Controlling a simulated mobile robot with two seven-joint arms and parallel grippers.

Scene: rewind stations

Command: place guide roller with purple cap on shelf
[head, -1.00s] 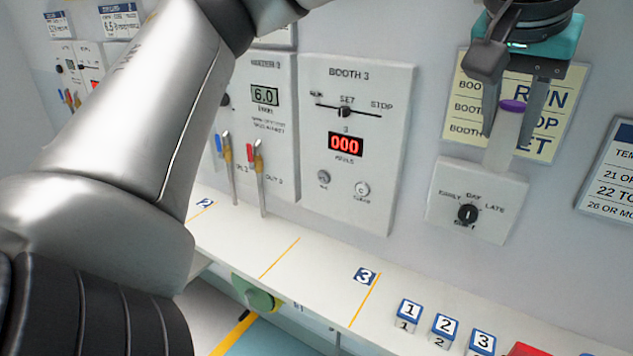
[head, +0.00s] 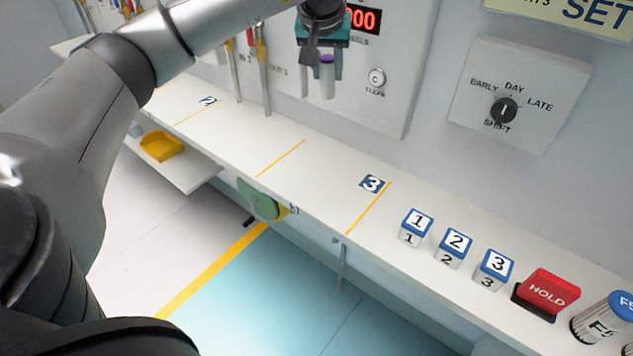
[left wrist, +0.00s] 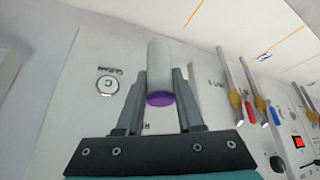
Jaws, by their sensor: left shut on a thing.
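The guide roller with the purple cap (head: 327,77) is a pale cylinder held upright, cap at the top. My left gripper (head: 322,82) is shut on it, in front of the Booth 3 panel and above the white shelf (head: 290,165). In the left wrist view the roller (left wrist: 159,75) sits between the fingers of the left gripper (left wrist: 160,95), its purple cap toward the palm. The roller's lower end is clear of the shelf. My right gripper does not show.
On the shelf stand blocks numbered 1 (head: 415,228), 2 (head: 453,248) and 3 (head: 493,270), a red HOLD button (head: 546,293) and a blue-topped canister (head: 602,318). Yellow lines mark the shelf, which is bare between labels 2 (head: 208,101) and 3 (head: 372,183).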

